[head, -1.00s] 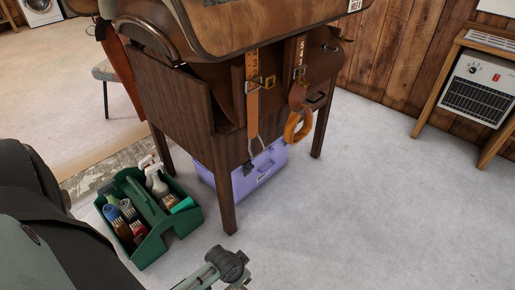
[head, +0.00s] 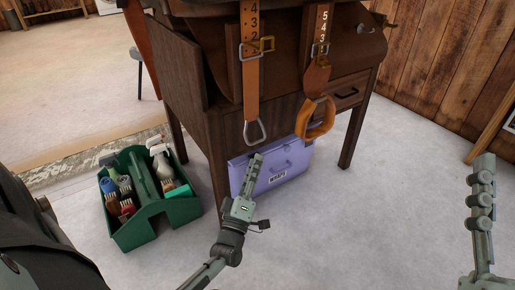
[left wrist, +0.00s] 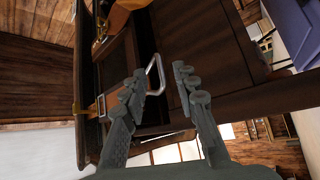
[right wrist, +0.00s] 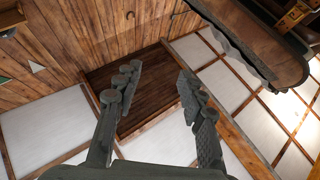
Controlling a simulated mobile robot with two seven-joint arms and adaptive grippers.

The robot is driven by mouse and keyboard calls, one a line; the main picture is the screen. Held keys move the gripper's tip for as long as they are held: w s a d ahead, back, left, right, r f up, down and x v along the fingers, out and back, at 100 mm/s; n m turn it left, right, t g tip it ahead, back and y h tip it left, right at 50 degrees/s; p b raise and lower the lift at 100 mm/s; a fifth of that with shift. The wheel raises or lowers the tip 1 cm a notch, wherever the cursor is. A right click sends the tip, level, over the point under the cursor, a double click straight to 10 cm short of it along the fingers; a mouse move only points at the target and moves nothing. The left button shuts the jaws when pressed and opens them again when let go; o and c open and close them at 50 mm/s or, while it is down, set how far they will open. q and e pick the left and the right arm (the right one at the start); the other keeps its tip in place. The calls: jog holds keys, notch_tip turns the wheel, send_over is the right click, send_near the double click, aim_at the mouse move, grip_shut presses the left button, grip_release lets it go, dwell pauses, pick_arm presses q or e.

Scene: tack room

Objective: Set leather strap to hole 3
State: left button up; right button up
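My left gripper (head: 256,160) is just below the metal loop in the head view. In the left wrist view it is open (left wrist: 158,85), with the metal loop (left wrist: 155,72) near its fingertips. My right gripper (head: 484,165) is away at the right; its wrist view shows it open and empty (right wrist: 158,80).
The saddle sits on a dark wooden stand (head: 190,90) with a drawer. A purple box (head: 295,162) is beneath it. A green caddy (head: 150,228) with brushes and a spray bottle stands at the left.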

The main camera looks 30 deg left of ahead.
aim_at(258, 141)
pick_arm(q)
jog(key=shift+n+y, duration=0.3)
jog(key=shift+y, duration=0.2)
jog(key=x, duration=0.8)
jog(key=shift+s+a+r, duration=0.2)
jog(key=shift+s+a, duration=0.05)
jog(key=shift+a, duration=0.05)
pick_arm(e)
jog(key=shift+s+d+r+t, duration=0.15)
jog(key=shift+s+r+t, duration=0.35)
jog(key=shift+r, duration=0.3)
pick_arm(q)
jog(key=shift+c, duration=0.6)
jog(key=c, duration=0.5)
grip_shut()
jog(key=shift+f, duration=0.1)
